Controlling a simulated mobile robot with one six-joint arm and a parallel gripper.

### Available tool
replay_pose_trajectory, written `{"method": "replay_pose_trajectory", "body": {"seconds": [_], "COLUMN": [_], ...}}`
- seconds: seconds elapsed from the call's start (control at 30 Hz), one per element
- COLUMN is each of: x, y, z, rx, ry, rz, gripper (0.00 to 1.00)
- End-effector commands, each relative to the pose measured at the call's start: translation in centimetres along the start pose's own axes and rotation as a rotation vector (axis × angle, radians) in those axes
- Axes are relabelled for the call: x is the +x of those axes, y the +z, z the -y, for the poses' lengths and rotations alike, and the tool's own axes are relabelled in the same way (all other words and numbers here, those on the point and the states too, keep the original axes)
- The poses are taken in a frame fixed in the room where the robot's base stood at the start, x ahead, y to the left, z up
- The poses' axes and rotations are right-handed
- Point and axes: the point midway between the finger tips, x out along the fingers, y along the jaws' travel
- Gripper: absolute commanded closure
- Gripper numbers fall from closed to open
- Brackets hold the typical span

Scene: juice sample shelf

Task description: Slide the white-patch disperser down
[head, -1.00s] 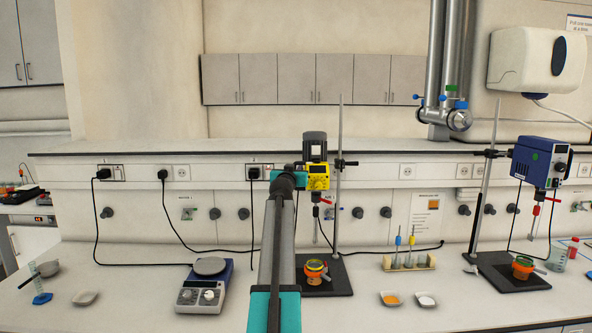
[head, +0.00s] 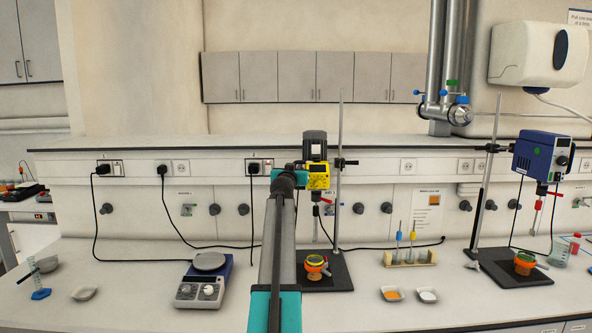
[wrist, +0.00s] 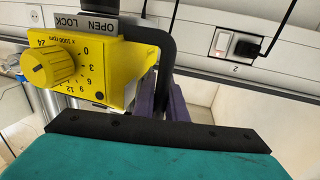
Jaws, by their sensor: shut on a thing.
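A yellow disperser (head: 319,177) with a dark motor on top is clamped to a thin upright rod on a black base, and its shaft points down over an orange vessel (head: 316,266). A blue disperser (head: 541,156) hangs on another stand at the right. My gripper (wrist: 164,104) has purple fingers shut on this handle. In the head view my arm hides the fingers.
A hotplate (head: 205,280) stands left of my arm. A tube rack (head: 410,257) and two small dishes (head: 391,294) lie between the stands. Another orange vessel (head: 524,263) sits under the blue disperser. Cables hang along the wall behind.

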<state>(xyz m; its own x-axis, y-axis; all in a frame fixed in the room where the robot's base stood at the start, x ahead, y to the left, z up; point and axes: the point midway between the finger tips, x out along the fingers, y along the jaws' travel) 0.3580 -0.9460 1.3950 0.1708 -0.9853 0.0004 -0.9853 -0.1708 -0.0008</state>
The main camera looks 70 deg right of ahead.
Motion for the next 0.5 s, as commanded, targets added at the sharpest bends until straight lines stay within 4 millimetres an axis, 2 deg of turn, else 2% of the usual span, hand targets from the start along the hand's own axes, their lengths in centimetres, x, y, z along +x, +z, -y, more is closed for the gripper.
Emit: {"method": "replay_pose_trajectory", "body": {"seconds": [0.03, 0.5], "x": [-0.2, -0.2], "y": [1.2, 6.1], "z": [0.4, 0.5], "rx": [0.002, 0.003], "ry": [-0.003, -0.005], "rz": [0.004, 0.005], "gripper": [1.0, 1.0]}}
